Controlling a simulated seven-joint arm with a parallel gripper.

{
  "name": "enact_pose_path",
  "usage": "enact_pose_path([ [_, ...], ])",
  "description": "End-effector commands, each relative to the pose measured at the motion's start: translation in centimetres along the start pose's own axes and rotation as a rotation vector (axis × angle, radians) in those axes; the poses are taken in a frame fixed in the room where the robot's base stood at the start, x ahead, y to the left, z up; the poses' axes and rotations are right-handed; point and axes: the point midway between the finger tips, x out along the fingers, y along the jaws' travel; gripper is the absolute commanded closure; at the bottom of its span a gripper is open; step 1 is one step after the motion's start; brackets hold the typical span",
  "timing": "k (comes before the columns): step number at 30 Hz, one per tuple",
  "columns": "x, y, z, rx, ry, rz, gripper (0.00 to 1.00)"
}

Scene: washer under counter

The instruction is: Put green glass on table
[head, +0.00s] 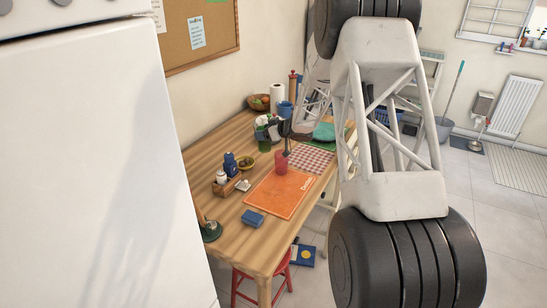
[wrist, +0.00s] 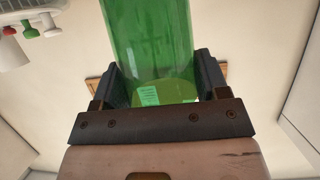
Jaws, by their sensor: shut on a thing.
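The green glass (wrist: 148,35) is clear, see-through green and fills the upper middle of the wrist view. My gripper (wrist: 158,76) is shut on it, with one dark finger on each side of its near end. In the head view, my arm's large white links stand in front of the right part of the wooden table (head: 215,168). A small green shape (head: 264,143) shows at the table's back, beside dark grey parts; I cannot tell whether it is the held glass.
An orange mat (head: 280,196), a red cup (head: 281,163), a blue sponge (head: 252,218) and a checkered cloth (head: 313,159) are on the table. Small bottles (head: 230,162) stand at its left. A white cabinet (head: 95,170) is close at left.

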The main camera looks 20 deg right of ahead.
Motion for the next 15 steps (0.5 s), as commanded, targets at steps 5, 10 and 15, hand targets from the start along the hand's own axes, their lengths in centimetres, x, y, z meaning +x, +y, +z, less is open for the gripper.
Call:
enact_pose_path([
  [5,1.9,2.1,-0.7,-0.037,0.001,-0.085,0.61],
  [10,3.5,3.8,-1.1,-0.07,0.001,-0.168,0.61],
  [15,4.9,5.4,-1.1,-0.103,0.0,-0.248,0.61],
])
